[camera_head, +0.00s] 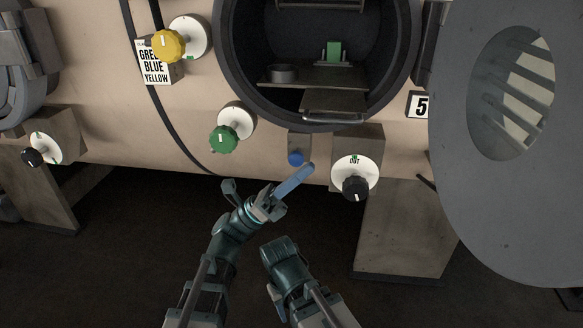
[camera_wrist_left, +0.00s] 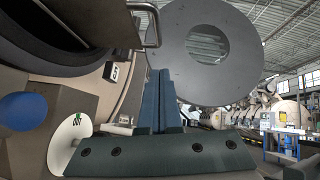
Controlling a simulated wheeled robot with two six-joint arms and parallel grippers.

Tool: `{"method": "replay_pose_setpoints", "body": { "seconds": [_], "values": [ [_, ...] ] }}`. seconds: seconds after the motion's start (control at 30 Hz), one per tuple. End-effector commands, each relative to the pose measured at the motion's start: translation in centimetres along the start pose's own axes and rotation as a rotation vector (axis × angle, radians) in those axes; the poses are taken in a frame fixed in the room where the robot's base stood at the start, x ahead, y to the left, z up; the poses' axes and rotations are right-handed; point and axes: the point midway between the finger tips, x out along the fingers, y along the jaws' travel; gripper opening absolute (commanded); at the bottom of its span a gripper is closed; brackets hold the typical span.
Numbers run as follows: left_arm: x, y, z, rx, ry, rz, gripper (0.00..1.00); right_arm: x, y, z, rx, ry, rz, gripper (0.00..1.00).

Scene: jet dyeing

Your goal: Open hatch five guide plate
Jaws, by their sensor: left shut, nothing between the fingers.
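Hatch five (camera_head: 398,85) is a round dark opening beside a "5" label (camera_head: 421,104); its round door (camera_head: 455,190) stands swung open at the right. A flat grey plate, seemingly the guide plate (camera_head: 343,101), lies at the opening's lower lip. It has a metal bar handle (camera_head: 335,119), which also shows at the top of the left wrist view (camera_wrist_left: 152,28). My left gripper (camera_head: 309,169) is shut and empty, below and apart from the handle; its blue fingers (camera_wrist_left: 162,88) also show in the wrist view.
A blue button (camera_head: 296,158) is just above my left fingertips. A white dial marked OUT with a black knob (camera_head: 356,188) is to their right. A green knob (camera_head: 223,139) and yellow knob (camera_head: 168,45) are to the left. Dark floor lies below.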

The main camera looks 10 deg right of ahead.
Motion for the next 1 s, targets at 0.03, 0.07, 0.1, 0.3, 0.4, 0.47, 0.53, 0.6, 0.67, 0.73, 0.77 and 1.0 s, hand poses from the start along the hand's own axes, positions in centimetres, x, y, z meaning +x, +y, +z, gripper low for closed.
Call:
{"method": "replay_pose_setpoints", "body": {
  "seconds": [0.03,0.07,0.1,0.3,0.4,0.47,0.53,0.6,0.67,0.73,0.77,1.0],
  "values": [
    [1.7,-0.1,0.5,-0.003,0.0,-0.002,0.0,-1.6,0.1,0.1,0.0,0.0,-0.001,0.5],
    [2.3,-0.1,0.5,-0.003,0.0,-0.001,0.0,-2.0,0.2,0.1,0.001,0.0,-0.002,0.5],
    [3.1,-0.1,0.5,-0.003,0.001,-0.002,0.0,-2.5,0.2,0.1,0.001,0.0,-0.003,0.5],
    [6.1,0.0,1.2,0.001,0.0,0.001,0.0,-5.0,0.4,0.3,0.002,0.0,-0.008,0.5],
    [6.7,0.0,1.9,0.001,0.0,0.001,0.0,-6.0,0.4,0.4,0.003,-0.001,-0.01,0.5],
    [7.0,0.0,2.2,0.001,0.0,0.001,0.0,-6.4,0.5,0.4,0.003,-0.001,-0.011,0.5],
    [7.3,0.0,2.5,0.001,0.0,0.001,0.0,-6.8,0.5,0.4,0.003,-0.001,-0.011,0.5],
    [7.5,0.0,2.7,0.001,0.0,0.001,0.0,-7.0,0.5,0.4,0.003,-0.001,-0.012,0.5],
    [7.5,0.0,2.8,0.001,0.0,0.001,0.0,-7.1,0.5,0.4,0.003,-0.001,-0.012,0.5],
    [7.6,0.0,2.9,0.001,0.0,0.001,0.0,-7.2,0.5,0.4,0.003,-0.001,-0.012,0.5],
    [7.6,0.0,2.9,0.001,0.0,0.001,0.0,-7.2,0.5,0.4,0.003,-0.001,-0.012,0.5],
    [7.5,0.0,2.8,0.001,0.0,0.001,0.0,-7.2,0.5,0.4,0.003,0.0,-0.012,0.5]
  ]
}}
